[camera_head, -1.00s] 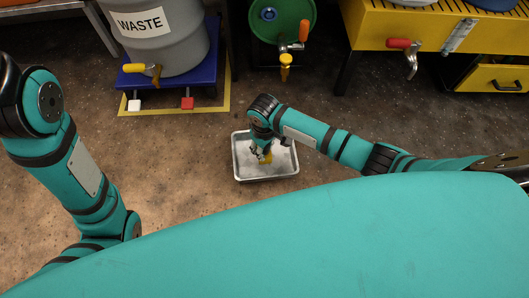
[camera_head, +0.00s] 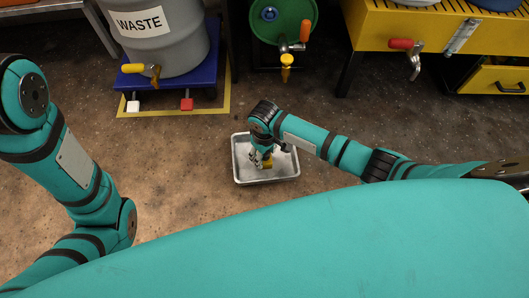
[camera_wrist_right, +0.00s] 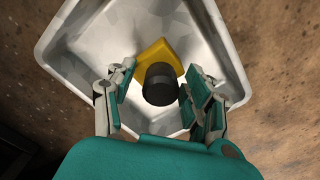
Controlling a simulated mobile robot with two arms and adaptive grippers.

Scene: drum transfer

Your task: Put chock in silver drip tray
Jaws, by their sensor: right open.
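The silver drip tray (camera_head: 285,172) sits on the floor near the centre of the head view, and its rim also shows in the right wrist view (camera_wrist_right: 75,60). The chock is yellow with a black round part; it lies inside the tray in the right wrist view (camera_wrist_right: 155,55) and is partly hidden by my gripper in the head view (camera_head: 267,164). My right gripper (camera_head: 262,161) is over the tray, pointing down. Its fingers (camera_wrist_right: 160,98) are open, one on each side of the black part, with gaps visible. My left arm shows at the left, but its gripper is out of view.
A grey WASTE drum (camera_head: 158,35) stands on a blue base (camera_head: 200,75) at the back left. A green drum (camera_head: 283,18) with a tap is at the back centre. A yellow stand (camera_head: 420,30) with a tap is at the back right. The floor around the tray is clear.

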